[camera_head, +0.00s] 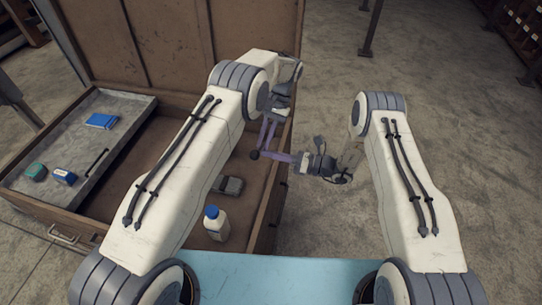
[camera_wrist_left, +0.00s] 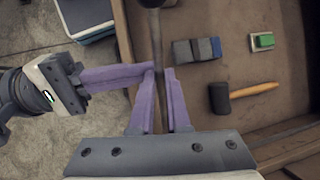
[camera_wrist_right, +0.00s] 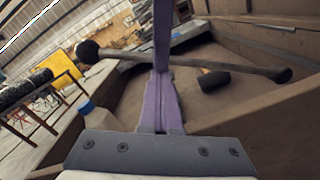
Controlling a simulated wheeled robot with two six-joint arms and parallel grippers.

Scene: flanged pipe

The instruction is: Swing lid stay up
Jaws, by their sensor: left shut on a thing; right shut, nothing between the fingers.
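The lid stay is a dark thin rod with rounded ends; it shows in the left wrist view (camera_wrist_left: 157,45) and crosses the right wrist view (camera_wrist_right: 235,67). In the head view a dark knob (camera_head: 254,154), probably its end, shows by the fingertips. The brown chest lid (camera_head: 170,40) stands open at the back. My left gripper (camera_head: 268,132) is shut on the rod, which runs between its purple fingers (camera_wrist_left: 158,78). My right gripper (camera_head: 262,154) is shut and empty; its fingertips (camera_wrist_right: 161,75) are close beside the rod. I cannot tell whether they touch it.
The chest (camera_head: 262,215) holds a grey tray (camera_head: 75,205) with a blue book (camera_head: 102,121) and small boxes. A blue-capped bottle (camera_head: 216,224), a grey block (camera_head: 229,185) and a mallet (camera_wrist_left: 242,92) lie or stand inside.

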